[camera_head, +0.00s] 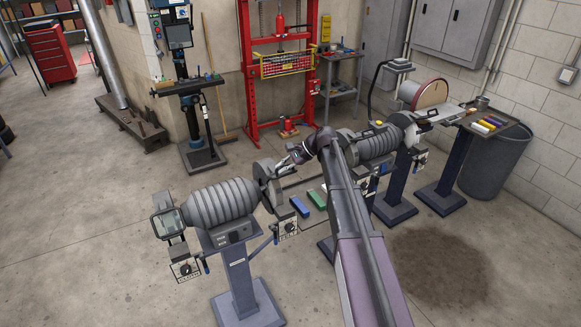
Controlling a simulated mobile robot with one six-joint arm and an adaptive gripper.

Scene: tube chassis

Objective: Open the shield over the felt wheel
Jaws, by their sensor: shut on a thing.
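The left bench grinder (222,203) has a grey ribbed motor body and stands on a blue-grey pedestal. A dark round wheel housing (268,184) is at its right end. My arm reaches up from the bottom, bends at its elbow and comes down left to this end. My gripper (281,164) is small and partly dark here, shut at the upper right edge of the housing, on what looks like the shield. The shield's outline and the felt wheel are too small and covered to tell apart, so I cannot tell the shield's angle.
A second grinder (374,145) stands behind my arm to the right. Blue and green bars (316,198) lie on a low tray between the grinders. A clear-windowed shield (167,222) is at the left grinder's left end. A disc sander (430,93) stands farther right. Floor at front left is clear.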

